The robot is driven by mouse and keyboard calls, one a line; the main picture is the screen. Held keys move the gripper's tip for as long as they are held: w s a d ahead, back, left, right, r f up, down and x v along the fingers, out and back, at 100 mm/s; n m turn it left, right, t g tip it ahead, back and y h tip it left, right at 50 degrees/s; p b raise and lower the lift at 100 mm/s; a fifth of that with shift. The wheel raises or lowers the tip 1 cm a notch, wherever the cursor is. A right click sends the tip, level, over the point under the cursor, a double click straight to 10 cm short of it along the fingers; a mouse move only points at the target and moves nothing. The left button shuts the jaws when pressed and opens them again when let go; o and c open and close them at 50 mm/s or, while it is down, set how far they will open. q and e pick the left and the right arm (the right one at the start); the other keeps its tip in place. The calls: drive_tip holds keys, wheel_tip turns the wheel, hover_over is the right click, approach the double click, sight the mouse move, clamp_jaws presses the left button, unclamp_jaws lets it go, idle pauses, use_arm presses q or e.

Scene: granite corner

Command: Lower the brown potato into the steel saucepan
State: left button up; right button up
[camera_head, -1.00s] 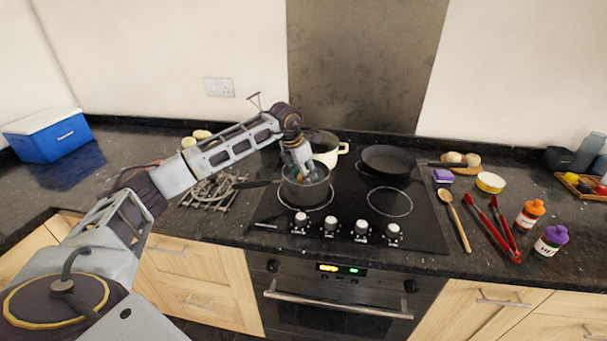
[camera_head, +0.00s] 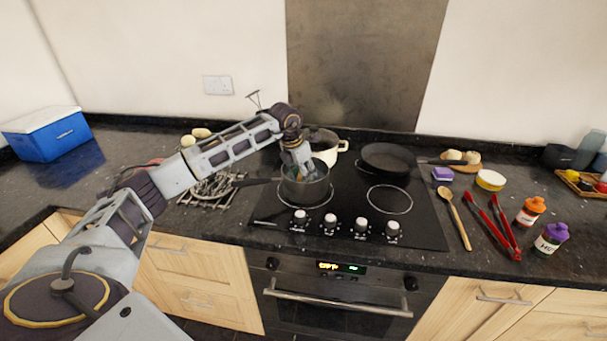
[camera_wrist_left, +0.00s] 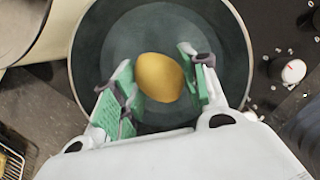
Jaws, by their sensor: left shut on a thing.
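The steel saucepan (camera_head: 305,194) stands on the front left ring of the hob, its handle pointing left. My left gripper (camera_head: 304,174) reaches down into its mouth from above. In the left wrist view, the green-padded fingers of my left gripper (camera_wrist_left: 159,76) are shut on the brown potato (camera_wrist_left: 160,78), one on each side. Behind the potato is the round inside of the saucepan (camera_wrist_left: 150,28). The potato is within the rim; I cannot tell whether it touches the bottom. In the head view it is hidden by the gripper and pan wall. My right gripper is not in view.
A cream pot (camera_head: 327,153) stands just behind the saucepan, and a black frying pan (camera_head: 388,158) at the back right. A wire trivet (camera_head: 208,190) lies to the left. A wooden spoon (camera_head: 456,217) and red tongs (camera_head: 492,228) lie to the right. The front right ring is free.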

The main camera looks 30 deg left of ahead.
sight(298, 179)
use_arm(q)
drive_tip(key=shift+f, duration=0.5)
idle(0.6)
drive_tip(key=shift+f+b, duration=0.8)
drive_tip(key=shift+f, duration=0.25)
idle(1.2)
drive_tip(key=o, duration=1.1)
drive_tip(key=shift+r, duration=0.1)
drive_tip(key=shift+v, duration=3.95)
drive_tip(key=shift+r, duration=0.1)
